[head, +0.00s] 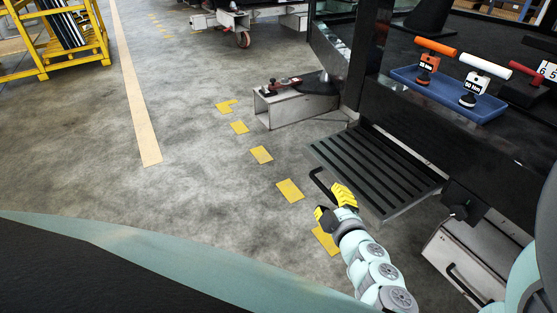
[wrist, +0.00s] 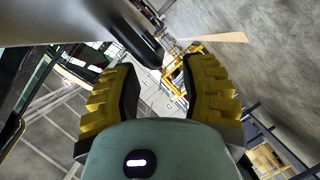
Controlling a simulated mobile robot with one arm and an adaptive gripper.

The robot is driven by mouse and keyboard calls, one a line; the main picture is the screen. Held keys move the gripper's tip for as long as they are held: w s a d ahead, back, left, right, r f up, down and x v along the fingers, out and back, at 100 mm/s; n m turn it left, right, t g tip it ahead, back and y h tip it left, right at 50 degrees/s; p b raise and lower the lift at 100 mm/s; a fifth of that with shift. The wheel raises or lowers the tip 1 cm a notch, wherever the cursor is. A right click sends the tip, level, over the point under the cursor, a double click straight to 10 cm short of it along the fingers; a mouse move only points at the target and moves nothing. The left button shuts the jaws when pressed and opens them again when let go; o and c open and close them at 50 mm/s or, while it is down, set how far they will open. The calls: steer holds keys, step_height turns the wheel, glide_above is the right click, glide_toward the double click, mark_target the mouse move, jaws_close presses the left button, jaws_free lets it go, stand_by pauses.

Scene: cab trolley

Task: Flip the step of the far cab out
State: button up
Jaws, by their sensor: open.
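In the head view a ribbed black step (head: 378,172) juts out from the dark cab side, its tread facing up and looking roughly level. A black loop handle (head: 317,184) sticks out from its left edge. My gripper (head: 331,204), with yellow pads, is open beside the near end of this handle, low and left of the step. The handle's near end is partly hidden by the upper finger. In the wrist view the two fingers (wrist: 158,80) are apart with nothing between them. A dark bar (wrist: 135,35) lies beyond them at upper left; I cannot tell whether it is the handle.
A pale metal box with a black handle (head: 462,282) sits at lower right. Another metal box (head: 292,104) stands beyond the step. Floor with yellow marks (head: 290,190) is clear to the left.

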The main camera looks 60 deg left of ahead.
steer(key=v, duration=0.7)
steer(key=shift+s+d, duration=0.15)
steer(key=shift+d, duration=0.1)
